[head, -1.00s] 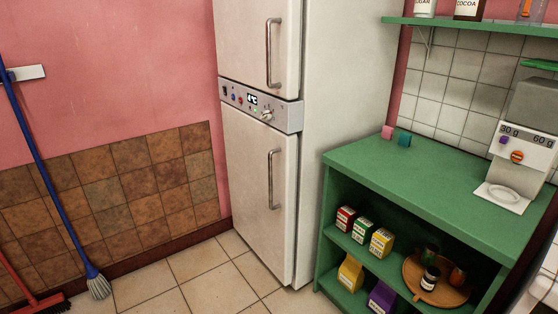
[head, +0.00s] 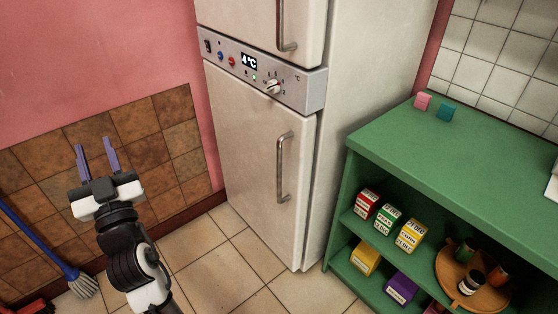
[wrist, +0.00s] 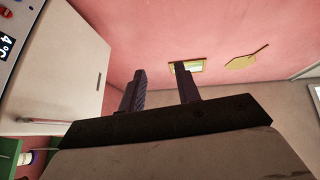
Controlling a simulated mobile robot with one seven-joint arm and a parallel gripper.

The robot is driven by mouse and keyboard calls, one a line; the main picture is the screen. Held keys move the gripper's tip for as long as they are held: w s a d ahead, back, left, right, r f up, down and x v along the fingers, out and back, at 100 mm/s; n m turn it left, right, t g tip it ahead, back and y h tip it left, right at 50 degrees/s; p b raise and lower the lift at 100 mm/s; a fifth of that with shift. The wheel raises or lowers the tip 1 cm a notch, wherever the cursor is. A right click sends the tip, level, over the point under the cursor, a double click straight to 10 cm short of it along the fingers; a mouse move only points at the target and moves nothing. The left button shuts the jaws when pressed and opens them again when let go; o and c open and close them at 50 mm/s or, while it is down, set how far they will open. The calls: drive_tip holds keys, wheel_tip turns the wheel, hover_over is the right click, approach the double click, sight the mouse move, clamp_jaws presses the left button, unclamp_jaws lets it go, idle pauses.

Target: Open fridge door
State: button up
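The white fridge stands against the pink wall, with an upper door (head: 262,18) and a lower door (head: 250,160), both shut. The upper door has a vertical metal handle (head: 287,25); the lower door has another metal handle (head: 284,168) near its right edge. A grey control panel (head: 262,73) reading 4°C lies between the doors. My gripper (head: 96,150) is at the left in the head view, fingers pointing up, open and empty, apart from the fridge. In the wrist view the open fingers (wrist: 160,90) face the pink wall, and the fridge door (wrist: 60,75) shows at the left.
A green shelf unit (head: 450,150) stands right of the fridge, holding several boxes and a round wooden tray (head: 450,285). A blue-handled mop (head: 40,245) leans at the lower left. Tiled floor (head: 225,260) in front of the fridge is clear.

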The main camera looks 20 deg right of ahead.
drive_tip(key=w+d+f+m+g+h, duration=0.2)
drive_tip(key=w+d+f+m+h, duration=0.15)
drive_tip(key=d+f+h, duration=0.4)
drive_tip(key=m+g+h, duration=0.5)
drive_tip(key=g+h, duration=0.3)
approach(279, 164)
drive_tip(key=shift+t, duration=0.3)
drive_tip(key=p+x, duration=0.1)
drive_tip(key=x, duration=0.2)
drive_tip(key=p+x, duration=0.2)
drive_tip(key=x, duration=0.2)
drive_tip(key=p+x, duration=0.1)
drive_tip(key=x, duration=0.2)
drive_tip(key=shift+w+d+f+p, duration=0.25)
drive_tip(key=shift+w+d+p, duration=0.05)
drive_tip(key=shift+d+p, duration=0.05)
clamp_jaws()
